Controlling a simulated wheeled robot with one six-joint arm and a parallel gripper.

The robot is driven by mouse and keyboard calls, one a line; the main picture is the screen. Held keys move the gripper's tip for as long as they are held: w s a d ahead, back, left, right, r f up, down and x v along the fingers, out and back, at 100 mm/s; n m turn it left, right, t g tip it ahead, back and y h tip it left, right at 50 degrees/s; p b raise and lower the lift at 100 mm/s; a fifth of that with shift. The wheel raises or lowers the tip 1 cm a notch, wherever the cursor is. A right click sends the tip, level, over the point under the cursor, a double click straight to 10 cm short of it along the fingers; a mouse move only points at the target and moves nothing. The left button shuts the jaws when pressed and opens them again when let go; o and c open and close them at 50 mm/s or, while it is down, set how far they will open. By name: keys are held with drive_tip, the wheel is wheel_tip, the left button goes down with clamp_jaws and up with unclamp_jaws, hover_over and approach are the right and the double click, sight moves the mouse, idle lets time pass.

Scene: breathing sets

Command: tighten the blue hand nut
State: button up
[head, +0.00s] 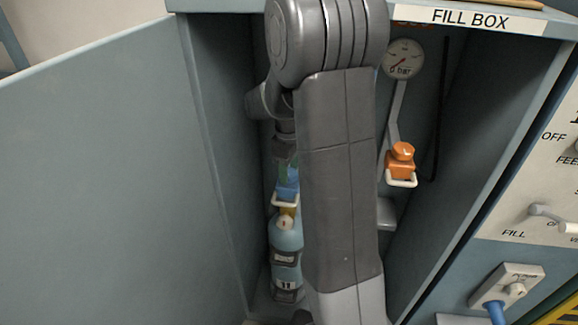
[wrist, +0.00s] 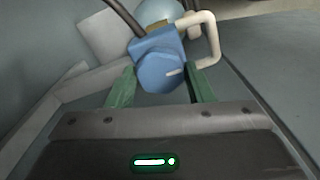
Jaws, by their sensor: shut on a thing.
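The blue hand nut (wrist: 162,70) is in the middle of the wrist view, with a cream-coloured loop handle (wrist: 209,40) beside it. My gripper (wrist: 162,88) has its green fingers on either side of the nut and is shut on it. In the head view the blue nut (head: 288,187) shows partly, above a light-blue cylinder (head: 286,250) inside the fill box. My gripper (head: 281,165) reaches it from above there, and my arm hides much of the area to its right.
An orange hand nut (head: 401,160) with its own loop hangs under a gauge (head: 403,59) on the right. The cabinet walls stand close on both sides. The open door (head: 95,180) fills the left. A control panel (head: 530,190) is at the right.

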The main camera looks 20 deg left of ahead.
drive_tip(key=o, duration=1)
drive_tip(key=shift+c, duration=0.2)
drive_tip(key=shift+r, duration=0.1)
wheel_tip(320, 180, up, 14)
drive_tip(key=p, duration=0.2)
drive_tip(key=shift+f, duration=0.2)
drive_tip(key=shift+f, duration=0.1)
wheel_tip(320, 180, down, 14)
drive_tip(key=shift+r+b, duration=0.1)
drive_tip(key=shift+b, duration=0.95)
drive_tip(key=shift+r, duration=0.1)
